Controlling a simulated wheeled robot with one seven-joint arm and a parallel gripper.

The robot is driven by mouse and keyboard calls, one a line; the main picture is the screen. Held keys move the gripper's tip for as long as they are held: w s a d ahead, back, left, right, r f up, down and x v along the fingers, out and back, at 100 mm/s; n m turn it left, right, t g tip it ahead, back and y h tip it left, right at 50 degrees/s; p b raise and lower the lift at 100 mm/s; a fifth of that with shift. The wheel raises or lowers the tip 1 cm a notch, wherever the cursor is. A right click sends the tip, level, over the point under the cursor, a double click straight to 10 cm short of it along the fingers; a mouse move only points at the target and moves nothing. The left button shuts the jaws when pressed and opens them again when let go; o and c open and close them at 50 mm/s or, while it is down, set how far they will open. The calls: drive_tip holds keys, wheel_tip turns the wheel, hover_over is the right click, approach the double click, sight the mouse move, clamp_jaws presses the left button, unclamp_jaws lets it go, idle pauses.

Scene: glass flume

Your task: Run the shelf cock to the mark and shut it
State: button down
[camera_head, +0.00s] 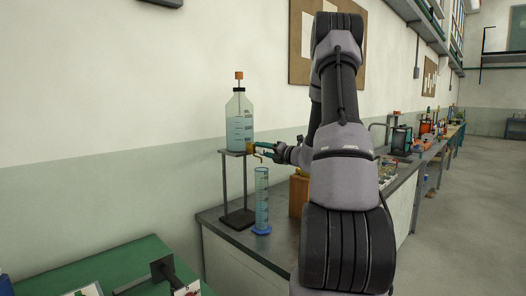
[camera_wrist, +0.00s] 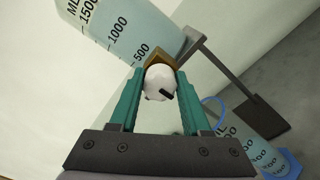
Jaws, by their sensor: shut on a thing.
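A clear graduated bottle (camera_head: 240,128) with an orange stopper stands on a small dark stand (camera_head: 224,180); pale bluish liquid shows in it. The brass cock (camera_head: 250,149) sticks out low on its right side, with a thin spout bent down. The wrist view shows the cock's white round knob (camera_wrist: 159,82), with a black mark, in front of the brass body (camera_wrist: 156,57). My gripper (camera_head: 266,147) is shut on the knob, one teal finger on each side. A tall graduated cylinder (camera_head: 262,195) with a blue base stands upright below the spout. Its liquid level is too small to tell.
The grey bench (camera_head: 282,240) runs away to the right with several items on it. An orange-brown block (camera_head: 298,194) stands right of the cylinder, partly hidden by my arm. A green table (camera_head: 135,266) is at the front left. The wall is close behind the bottle.

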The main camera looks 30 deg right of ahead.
idle(0.4)
drive_tip(key=shift+c, duration=1.9)
unclamp_jaws()
drive_tip(key=shift+s, duration=0.1)
drive_tip(key=v, duration=1)
drive_tip(key=shift+s+d, duration=0.2)
drive_tip(key=shift+s, duration=0.1)
